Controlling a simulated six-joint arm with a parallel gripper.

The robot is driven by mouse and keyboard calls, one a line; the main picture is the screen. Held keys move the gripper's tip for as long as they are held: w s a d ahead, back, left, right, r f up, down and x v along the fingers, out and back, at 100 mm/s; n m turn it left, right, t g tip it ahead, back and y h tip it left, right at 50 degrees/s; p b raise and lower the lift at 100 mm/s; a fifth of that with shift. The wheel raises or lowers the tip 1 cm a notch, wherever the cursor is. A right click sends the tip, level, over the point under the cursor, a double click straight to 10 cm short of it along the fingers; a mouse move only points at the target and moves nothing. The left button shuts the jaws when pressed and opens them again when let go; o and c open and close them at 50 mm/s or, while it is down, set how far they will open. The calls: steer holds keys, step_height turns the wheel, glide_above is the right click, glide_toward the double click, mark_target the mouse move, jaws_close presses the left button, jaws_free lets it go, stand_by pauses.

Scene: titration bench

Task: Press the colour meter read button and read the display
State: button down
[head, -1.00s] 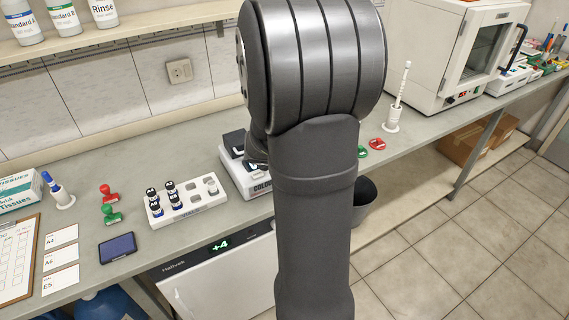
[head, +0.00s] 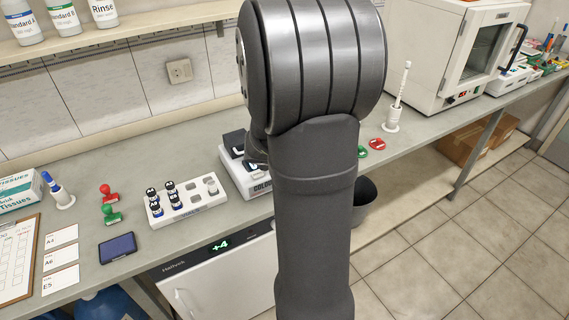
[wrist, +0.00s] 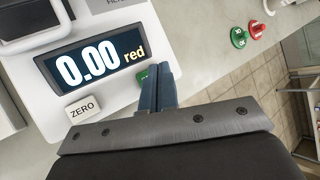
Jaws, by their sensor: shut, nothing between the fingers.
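The colour meter (head: 237,168) stands on the bench, mostly hidden behind my arm in the head view. In the wrist view the white colour meter (wrist: 35,85) fills the upper left. Its display (wrist: 88,58) reads "0.00 red". A white ZERO button (wrist: 82,107) sits below the display. A green button (wrist: 147,75), its label hidden, shows behind my fingertips. My gripper (wrist: 159,76) is shut and empty, with its blue-grey fingertips over or at the green button. I cannot tell whether they touch it.
A vial rack (head: 187,211) with several vials stands left of the meter. Green (wrist: 238,38) and red (wrist: 256,28) tags lie on the bench beyond the gripper.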

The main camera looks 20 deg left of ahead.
steer(key=shift+f, duration=0.1)
stand_by(0.3)
steer(key=shift+f, duration=0.3)
steer(key=shift+f, duration=0.45)
stand_by(0.6)
steer(key=shift+r, duration=0.85)
steer(key=shift+r, duration=0.1)
steer(key=shift+r, duration=2.4)
steer(key=shift+r, duration=1.95)
